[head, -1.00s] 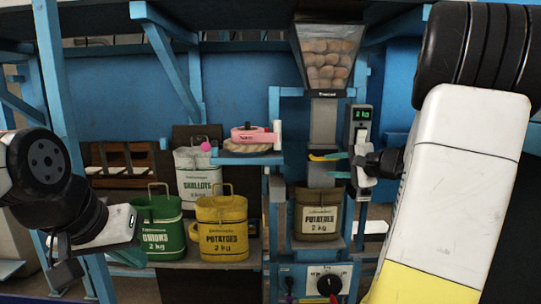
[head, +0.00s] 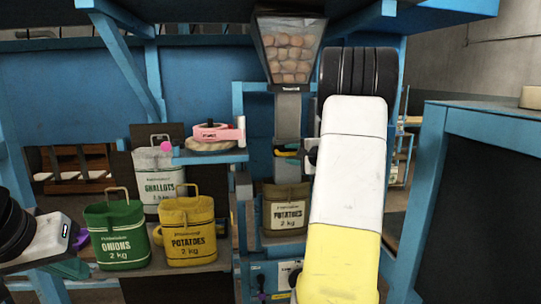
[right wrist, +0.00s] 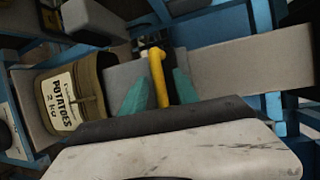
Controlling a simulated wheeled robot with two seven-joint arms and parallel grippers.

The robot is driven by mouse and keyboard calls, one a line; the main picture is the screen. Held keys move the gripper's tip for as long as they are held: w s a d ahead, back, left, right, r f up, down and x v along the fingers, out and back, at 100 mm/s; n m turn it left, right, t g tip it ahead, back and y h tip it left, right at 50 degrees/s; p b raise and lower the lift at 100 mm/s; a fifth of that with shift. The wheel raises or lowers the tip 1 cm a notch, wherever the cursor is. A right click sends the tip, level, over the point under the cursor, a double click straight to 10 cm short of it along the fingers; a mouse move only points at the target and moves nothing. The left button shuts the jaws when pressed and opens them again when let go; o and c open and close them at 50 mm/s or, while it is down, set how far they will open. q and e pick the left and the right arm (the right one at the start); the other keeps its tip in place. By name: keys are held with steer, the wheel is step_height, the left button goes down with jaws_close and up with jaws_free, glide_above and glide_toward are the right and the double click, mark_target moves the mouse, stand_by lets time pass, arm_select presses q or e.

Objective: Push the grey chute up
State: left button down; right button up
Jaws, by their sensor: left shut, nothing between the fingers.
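The grey chute (head: 288,112) hangs upright below a hopper of potatoes (head: 290,45). Its lower end is just above or in the mouth of the brown potato sack (head: 286,213). In the right wrist view the chute (right wrist: 245,62) runs sideways, with the sack (right wrist: 68,98) at left. A yellow handle (right wrist: 158,78) stands out from the chute between the teal fingers of my right gripper (right wrist: 162,72). Whether they press on it is unclear. In the head view my right arm partly hides this gripper (head: 288,150). My left gripper (head: 68,268) is shut and empty at lower left.
A green onion sack (head: 118,237), a yellow potato sack (head: 188,232) and a white shallot sack (head: 157,185) stand left of the chute. A pink device (head: 218,133) sits on a small blue shelf. A blue-framed bench (head: 480,122) stands at right.

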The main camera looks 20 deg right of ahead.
steer(key=shift+c, duration=0.5)
jaws_close()
stand_by(0.8)
